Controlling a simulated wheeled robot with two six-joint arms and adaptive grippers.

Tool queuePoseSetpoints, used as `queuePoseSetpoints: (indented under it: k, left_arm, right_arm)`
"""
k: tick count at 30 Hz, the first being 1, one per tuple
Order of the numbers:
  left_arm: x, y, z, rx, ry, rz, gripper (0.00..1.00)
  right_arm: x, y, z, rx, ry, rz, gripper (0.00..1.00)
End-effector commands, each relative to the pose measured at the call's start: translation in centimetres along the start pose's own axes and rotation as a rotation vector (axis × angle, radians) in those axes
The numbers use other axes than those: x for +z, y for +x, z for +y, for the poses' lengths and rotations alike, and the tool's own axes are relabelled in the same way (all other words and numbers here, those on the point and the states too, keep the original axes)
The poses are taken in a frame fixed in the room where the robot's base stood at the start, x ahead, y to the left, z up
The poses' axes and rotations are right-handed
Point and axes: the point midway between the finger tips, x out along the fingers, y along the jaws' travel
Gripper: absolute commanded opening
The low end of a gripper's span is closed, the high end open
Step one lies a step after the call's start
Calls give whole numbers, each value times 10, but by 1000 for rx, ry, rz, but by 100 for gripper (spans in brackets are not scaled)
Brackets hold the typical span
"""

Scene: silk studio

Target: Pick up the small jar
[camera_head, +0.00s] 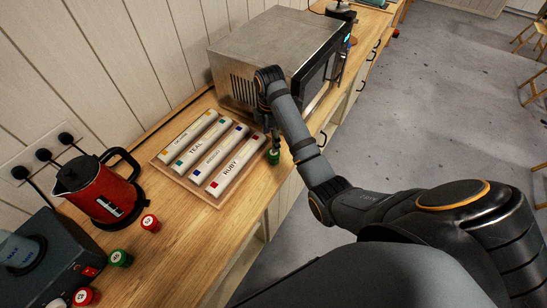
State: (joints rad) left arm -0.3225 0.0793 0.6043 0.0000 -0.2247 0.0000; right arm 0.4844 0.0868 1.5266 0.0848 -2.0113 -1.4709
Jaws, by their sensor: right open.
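A small green jar (273,157) stands on the wooden counter at its front edge, just right of a tray of labelled tubes. My right gripper (273,142) reaches down directly above and behind this jar, with its fingers pointing downward. It is open; whether its fingers touch the jar is too small to tell. My arm hides part of the area right of the jar. Other small lidded jars, a red one (150,223) and a green one (120,259), stand farther left on the counter. My left gripper is not in view.
A wooden tray (207,199) holds several white tubes, with labels including TEAL and RUBY. A metal microwave (245,60) stands behind my gripper. A red kettle (95,190) and a dark grey appliance (50,262) are at left. The counter front between tray and jars is clear.

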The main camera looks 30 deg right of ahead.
Motion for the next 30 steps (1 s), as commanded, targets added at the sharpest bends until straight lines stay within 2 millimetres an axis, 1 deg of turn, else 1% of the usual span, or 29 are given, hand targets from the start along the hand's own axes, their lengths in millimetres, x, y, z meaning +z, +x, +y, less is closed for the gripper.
queuePoseSetpoints:
  k: [1,3,5,7,9,12,14,15,18,21,24,28,29,30]
  left_arm:
    - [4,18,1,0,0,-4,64]
    - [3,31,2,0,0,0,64]
    - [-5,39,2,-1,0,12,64]
    - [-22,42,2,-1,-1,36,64]
    - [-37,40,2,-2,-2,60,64]
    - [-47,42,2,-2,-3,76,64]
    - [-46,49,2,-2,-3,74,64]
    - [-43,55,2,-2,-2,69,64]
    - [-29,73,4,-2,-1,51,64]
    - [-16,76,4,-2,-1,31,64]
    - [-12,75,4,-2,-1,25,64]
    - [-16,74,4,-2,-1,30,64]
    - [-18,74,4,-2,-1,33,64]
    - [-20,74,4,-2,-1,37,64]
  right_arm:
    - [0,19,0,-1,0,0,69]
    - [0,32,0,0,1,0,69]
    - [1,40,0,0,1,0,69]
    - [1,43,0,1,1,0,69]
    - [1,41,0,1,1,0,69]
    - [2,44,-1,0,1,-1,69]
    - [3,52,-2,0,1,-1,69]
    - [5,59,-3,-1,1,-1,69]
    - [9,79,-7,-2,1,-1,69]
    - [8,90,-7,-2,-1,0,69]
    - [8,92,-7,0,-2,0,69]
    - [8,91,-7,0,-2,0,69]
    - [8,91,-7,0,-2,0,66]
    - [8,91,-7,0,-2,0,61]
